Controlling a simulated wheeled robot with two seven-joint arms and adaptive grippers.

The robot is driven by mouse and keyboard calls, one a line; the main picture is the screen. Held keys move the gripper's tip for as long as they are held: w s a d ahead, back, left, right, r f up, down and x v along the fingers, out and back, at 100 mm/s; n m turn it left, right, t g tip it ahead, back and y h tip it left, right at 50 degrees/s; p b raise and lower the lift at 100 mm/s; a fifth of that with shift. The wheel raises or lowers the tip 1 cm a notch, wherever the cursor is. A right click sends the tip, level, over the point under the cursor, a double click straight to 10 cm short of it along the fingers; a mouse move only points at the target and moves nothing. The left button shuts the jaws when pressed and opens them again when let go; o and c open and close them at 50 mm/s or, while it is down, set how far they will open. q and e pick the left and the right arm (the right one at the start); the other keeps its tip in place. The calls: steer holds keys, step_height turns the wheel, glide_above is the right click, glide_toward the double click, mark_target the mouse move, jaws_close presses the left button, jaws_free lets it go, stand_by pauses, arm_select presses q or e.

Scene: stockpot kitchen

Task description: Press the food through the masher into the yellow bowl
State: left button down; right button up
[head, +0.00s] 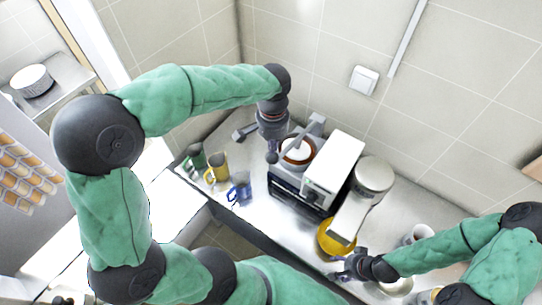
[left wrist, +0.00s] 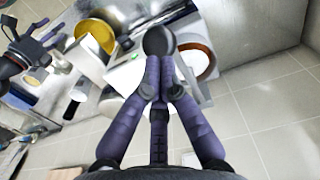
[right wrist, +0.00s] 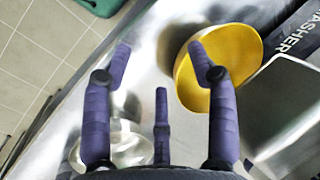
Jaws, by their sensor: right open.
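The masher has a dark front panel (head: 292,197), whose label shows in the right wrist view (right wrist: 298,32). On top is a round brown-rimmed hopper (head: 309,149) with white contents, and a grey lever (head: 301,136) ending in a dark knob (left wrist: 158,40). My left gripper (head: 272,147) is above the knob; its fingers are together, with the knob just beyond their tips. I cannot tell whether they touch it. The yellow bowl (head: 329,243) stands beside the masher. My right gripper (right wrist: 162,52) is open and empty at the bowl; one finger overlaps its rim in the right wrist view.
A white box (head: 333,165) and a pale appliance (head: 374,176) stand right of the hopper. Green (head: 194,158), yellow (head: 217,170) and blue (head: 240,188) mugs stand at the left. A white cup (head: 418,234) is near my right forearm. The tiled wall is close behind.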

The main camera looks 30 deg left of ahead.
mark_target(272, 163)
arm_select(q)
steer(key=shift+f+b, duration=3.5)
steer(key=shift+f, duration=1.35)
arm_select(e)
steer(key=shift+f, duration=3.5)
